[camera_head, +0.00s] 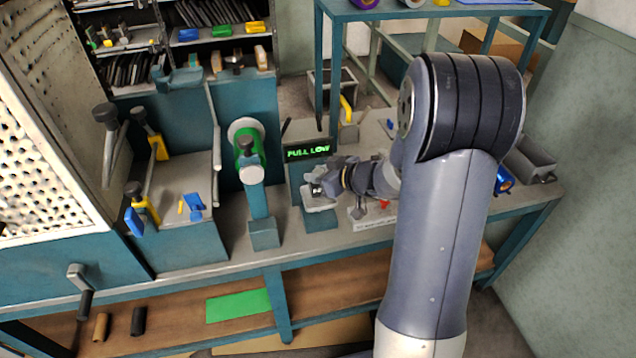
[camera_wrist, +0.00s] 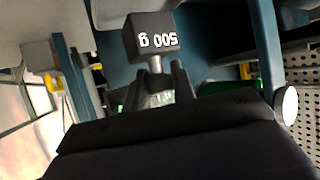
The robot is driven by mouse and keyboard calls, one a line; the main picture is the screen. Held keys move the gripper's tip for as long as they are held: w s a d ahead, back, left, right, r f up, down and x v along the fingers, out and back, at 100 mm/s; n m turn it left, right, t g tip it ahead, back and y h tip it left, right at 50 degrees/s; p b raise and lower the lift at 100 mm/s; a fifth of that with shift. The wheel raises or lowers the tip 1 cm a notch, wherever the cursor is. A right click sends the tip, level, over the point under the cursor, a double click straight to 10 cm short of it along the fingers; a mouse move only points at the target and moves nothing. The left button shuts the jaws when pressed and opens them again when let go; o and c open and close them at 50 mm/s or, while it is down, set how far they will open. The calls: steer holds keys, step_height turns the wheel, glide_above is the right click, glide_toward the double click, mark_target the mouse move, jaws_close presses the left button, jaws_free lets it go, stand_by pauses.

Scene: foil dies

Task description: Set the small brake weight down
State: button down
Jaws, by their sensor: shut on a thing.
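My gripper (camera_wrist: 158,88) is shut on the stem of a dark block marked "500 g", the brake weight (camera_wrist: 151,36). In the wrist view the marking is upside down and the block lies just beyond the fingertips. In the head view my gripper (camera_head: 330,182) is over the bench beside the post with the lit display. The weight is too small there to make out clearly. I cannot tell whether it touches any surface.
A display (camera_head: 308,151) reads "PULL LOW" in green. A stand with a green and white roll (camera_head: 248,140) is to its left. A teal machine with yellow-and-blue clamps (camera_head: 145,210) stands farther left. The bench top (camera_head: 290,240) is bare near its front edge.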

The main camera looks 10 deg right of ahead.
steer(key=shift+f, duration=1)
steer(key=shift+f, duration=0.1)
steer(key=c, duration=1.2)
jaws_free()
steer(key=shift+f, duration=0.1)
steer(key=shift+r, duration=0.25)
steer(key=p+v, duration=0.2)
steer(key=v, duration=1)
steer(key=shift+f, duration=0.15)
